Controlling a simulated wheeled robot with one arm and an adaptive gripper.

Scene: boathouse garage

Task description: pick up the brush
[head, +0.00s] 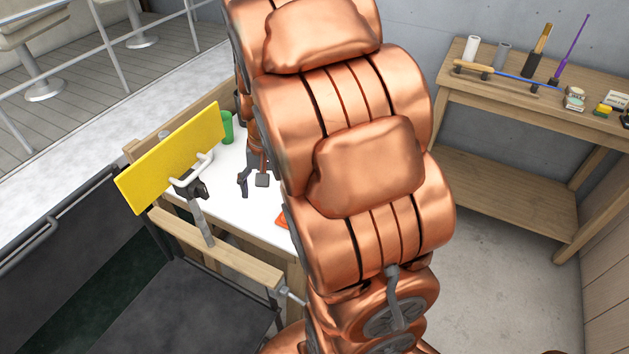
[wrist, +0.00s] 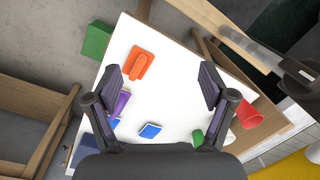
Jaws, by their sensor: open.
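An orange block with a raised handle, which looks like the brush (wrist: 138,64), lies on the white tabletop (wrist: 178,68) in the wrist view. It is ahead of my open gripper (wrist: 161,87), nearer the left finger, and apart from both fingers. Only a small orange edge of it (head: 283,219) shows in the head view; my arm hides the rest. My gripper (head: 253,182) also shows there, above the white table, with nothing between its fingers.
In the wrist view, a purple object (wrist: 120,103) lies by the left finger, a blue item (wrist: 150,131) below, a red cup (wrist: 250,113) and green object (wrist: 197,137) right. A green block (wrist: 97,38) is beyond the brush. A wooden shelf (head: 520,108) stands right.

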